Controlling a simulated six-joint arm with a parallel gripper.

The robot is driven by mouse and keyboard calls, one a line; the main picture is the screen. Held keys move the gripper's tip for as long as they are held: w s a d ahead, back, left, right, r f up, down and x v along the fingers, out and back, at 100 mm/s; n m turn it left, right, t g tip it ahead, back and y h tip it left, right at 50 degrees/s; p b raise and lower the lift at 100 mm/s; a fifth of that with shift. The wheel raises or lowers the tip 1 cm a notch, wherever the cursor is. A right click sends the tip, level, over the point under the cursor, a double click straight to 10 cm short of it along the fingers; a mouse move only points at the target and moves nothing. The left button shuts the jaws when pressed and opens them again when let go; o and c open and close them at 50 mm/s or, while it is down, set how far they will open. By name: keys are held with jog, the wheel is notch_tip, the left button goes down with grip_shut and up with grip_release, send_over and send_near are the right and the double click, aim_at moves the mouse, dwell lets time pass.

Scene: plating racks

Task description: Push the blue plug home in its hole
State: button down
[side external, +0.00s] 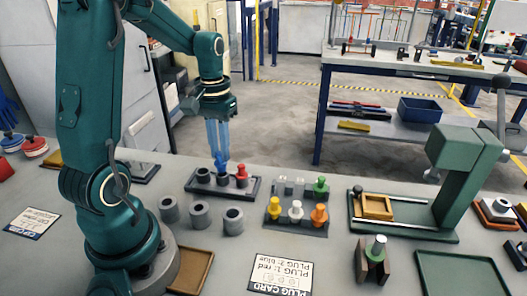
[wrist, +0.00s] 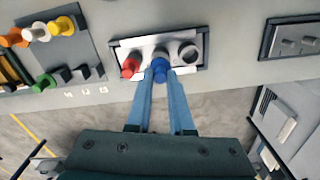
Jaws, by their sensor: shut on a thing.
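The blue plug (side external: 221,166) is at the middle position of the dark holder (side external: 249,192), between the red plug (side external: 241,172) and an open grey socket (side external: 204,176). My gripper (side external: 220,157) points down from above, its pale blue fingers shut on the blue plug. In the wrist view the fingertips (wrist: 160,74) press on both sides of the blue plug (wrist: 160,65). The red plug (wrist: 131,67) and the open socket (wrist: 188,55) flank it there. The fingers and the plug's head hide its lower part, so its depth in the hole cannot be told.
A grey rack (side external: 297,228) to the right holds yellow, white, orange and green plugs. Three grey collars (side external: 200,215) stand in front of the holder. A plug card (side external: 280,275) lies at the front. A green press (side external: 455,190) stands farther right.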

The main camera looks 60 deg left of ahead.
jog(key=shift+f, duration=1.3)
jog(key=shift+r, duration=0.15)
jog(key=shift+r, duration=1.1)
jog(key=shift+f, duration=1.2)
dwell(0.6)
jog(key=c, duration=0.7)
grip_release()
